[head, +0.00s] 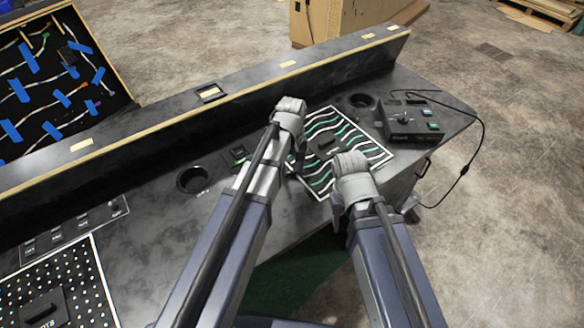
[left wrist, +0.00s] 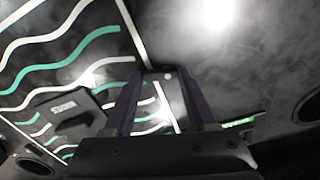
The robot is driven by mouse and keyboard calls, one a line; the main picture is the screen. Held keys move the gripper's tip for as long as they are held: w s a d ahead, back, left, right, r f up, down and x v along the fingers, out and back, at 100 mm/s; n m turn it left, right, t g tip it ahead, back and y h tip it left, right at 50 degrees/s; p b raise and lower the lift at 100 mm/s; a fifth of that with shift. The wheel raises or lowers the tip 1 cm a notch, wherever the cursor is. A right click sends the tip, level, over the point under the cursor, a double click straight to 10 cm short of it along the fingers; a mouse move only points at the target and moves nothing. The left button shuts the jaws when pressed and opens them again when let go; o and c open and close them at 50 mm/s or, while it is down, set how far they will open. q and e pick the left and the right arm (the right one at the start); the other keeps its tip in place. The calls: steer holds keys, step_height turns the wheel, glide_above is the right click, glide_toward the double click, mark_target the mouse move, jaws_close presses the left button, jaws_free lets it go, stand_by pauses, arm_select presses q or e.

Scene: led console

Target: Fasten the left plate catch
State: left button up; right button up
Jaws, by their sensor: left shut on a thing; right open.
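The plate (head: 375,152) is black with white and green wavy lines and a white border, and lies on the dark console. It also shows in the left wrist view (left wrist: 45,58), with a black block (left wrist: 68,110) on it. My left gripper (head: 294,164) is at the plate's left edge. In the left wrist view its fingers (left wrist: 158,105) are shut on a small grey piece (left wrist: 160,88) by the white border, which looks like the left catch. Whether it is fastened cannot be told. My right gripper (head: 338,203) is open at the plate's near edge.
A control box (head: 410,122) with a knob and lit buttons stands right of the plate, its cable hanging off the console. Round holes (head: 192,180) and a small green-labelled box (head: 237,154) lie left. A raised ledge (head: 240,100) runs behind.

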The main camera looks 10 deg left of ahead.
mark_target(292, 171)
arm_select(q)
steer(key=shift+a+n, duration=0.1)
steer(key=shift+n, duration=1.3)
steer(key=shift+w, duration=0.1)
steer(key=o, duration=1.4)
steer(key=shift+c, duration=0.2)
step_height(292, 171, up, 8)
steer(key=p, duration=0.8)
steer(key=shift+f, duration=0.1)
